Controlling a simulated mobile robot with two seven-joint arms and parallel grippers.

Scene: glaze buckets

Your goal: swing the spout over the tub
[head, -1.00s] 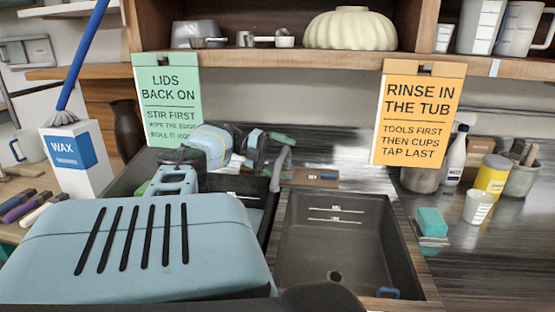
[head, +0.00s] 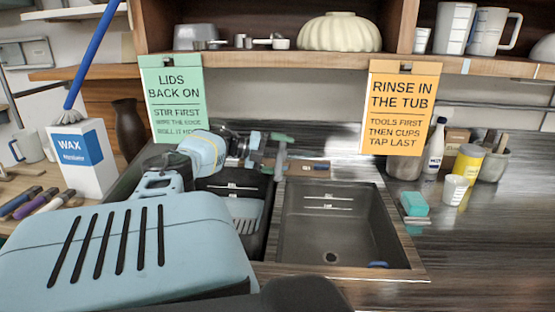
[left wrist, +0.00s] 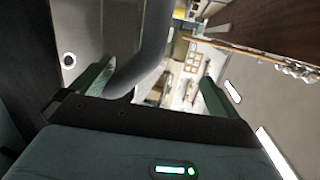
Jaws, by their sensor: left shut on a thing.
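The spout is a grey curved tube (head: 281,158), small in the head view behind the divider between two dark sunken basins. The left basin (head: 238,187) is partly hidden by my arm. My left gripper (head: 276,152), with green fingers, is shut on the spout. In the left wrist view the spout (left wrist: 151,45) passes between the fingers, close to the left one. The spout's outlet is hard to make out. My right gripper is not in view.
A brush (head: 244,212) lies in the left basin. A wax box (head: 82,160) stands at left. The orange sign (head: 403,108) hangs above.

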